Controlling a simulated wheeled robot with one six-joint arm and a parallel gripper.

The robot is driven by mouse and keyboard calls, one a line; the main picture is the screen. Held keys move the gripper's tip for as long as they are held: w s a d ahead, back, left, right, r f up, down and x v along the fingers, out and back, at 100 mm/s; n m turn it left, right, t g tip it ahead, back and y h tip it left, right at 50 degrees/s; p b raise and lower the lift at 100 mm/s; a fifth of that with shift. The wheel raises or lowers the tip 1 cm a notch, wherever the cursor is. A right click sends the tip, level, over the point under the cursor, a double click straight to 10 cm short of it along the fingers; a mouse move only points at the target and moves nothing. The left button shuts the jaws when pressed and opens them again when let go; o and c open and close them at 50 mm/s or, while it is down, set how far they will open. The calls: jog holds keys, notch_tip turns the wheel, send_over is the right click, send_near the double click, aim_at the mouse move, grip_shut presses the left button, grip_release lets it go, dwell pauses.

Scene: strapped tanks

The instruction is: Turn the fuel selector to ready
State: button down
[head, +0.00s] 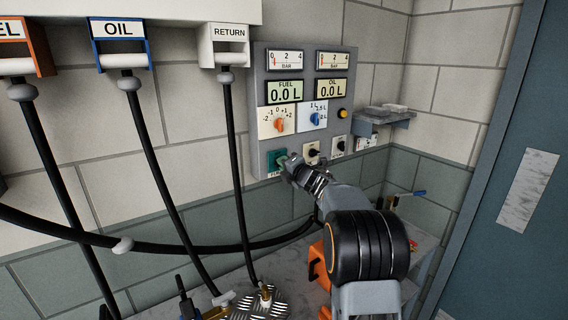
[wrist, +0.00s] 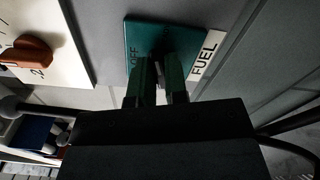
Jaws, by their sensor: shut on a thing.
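The fuel selector is a teal plate (head: 272,158) at the lower left of the grey wall panel in the head view. In the wrist view its teal plate (wrist: 138,35) carries the word OFF at its left, and a white FUEL label (wrist: 207,55) runs beside it. My gripper (head: 286,163) reaches the plate from the lower right. In the wrist view the two fingers of my gripper (wrist: 160,80) are shut on the selector knob in front of the plate. The fingers hide most of the knob and any other marking, so its pointing direction cannot be told.
The panel (head: 259,130) also holds an orange knob (head: 278,125), a blue knob (head: 309,121), two black switches and gauges above. A small shelf (head: 385,119) stands to the right. Hoses hang at the left. The orange knob also shows in the wrist view (wrist: 28,50).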

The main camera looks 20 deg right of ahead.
jog(key=shift+m+p, duration=0.45)
jog(key=shift+m, duration=1.35)
jog(key=c, duration=1.1)
grip_release()
jog(key=shift+c, duration=0.2)
jog(key=shift+s+f, duration=0.1)
jog(key=s+d+b, duration=0.2)
jog(key=s+b, duration=0.1)
jog(key=s, duration=1)
jog(key=shift+s+d+b, duration=0.2)
jog(key=shift+d+b, duration=0.15)
jog(key=shift+b, duration=0.05)
